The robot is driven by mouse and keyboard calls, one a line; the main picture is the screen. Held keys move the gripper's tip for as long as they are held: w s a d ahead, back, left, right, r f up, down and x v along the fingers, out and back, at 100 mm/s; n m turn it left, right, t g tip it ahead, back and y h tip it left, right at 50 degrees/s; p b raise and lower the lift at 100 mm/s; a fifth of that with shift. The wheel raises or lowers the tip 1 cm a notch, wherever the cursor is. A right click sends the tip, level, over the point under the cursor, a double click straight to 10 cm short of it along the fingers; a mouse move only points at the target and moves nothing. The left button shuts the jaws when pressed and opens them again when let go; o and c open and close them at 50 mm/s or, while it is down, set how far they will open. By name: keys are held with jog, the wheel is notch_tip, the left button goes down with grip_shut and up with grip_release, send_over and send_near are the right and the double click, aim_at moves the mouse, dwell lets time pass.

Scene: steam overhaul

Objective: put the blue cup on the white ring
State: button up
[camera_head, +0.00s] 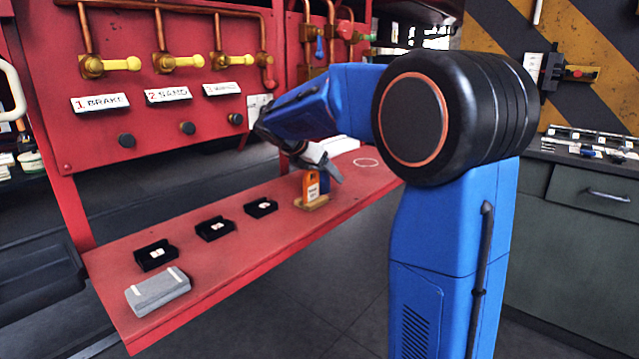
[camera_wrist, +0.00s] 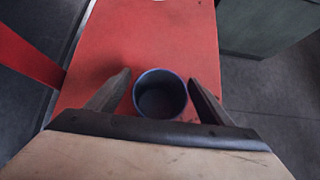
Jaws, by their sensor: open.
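The blue cup (camera_wrist: 160,95) stands upright on the red bench in the wrist view, its open mouth facing the camera. My gripper (camera_wrist: 162,82) is open, with one finger on each side of the cup and a visible gap to each. In the head view my gripper (camera_head: 322,165) is low over the bench, and a small blue patch beside the orange item is probably the cup, mostly hidden. The white ring (camera_head: 366,162) lies flat on the bench to the right of my gripper.
An orange item (camera_head: 311,186) on a wooden base (camera_head: 311,203) stands close to my gripper. Several black boxes (camera_head: 215,229) and a grey case (camera_head: 158,291) line the bench (camera_head: 240,265) to the left. A red panel with valves (camera_head: 165,62) rises behind.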

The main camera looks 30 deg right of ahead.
jog(key=shift+x, duration=0.85)
jog(key=c, duration=1.3)
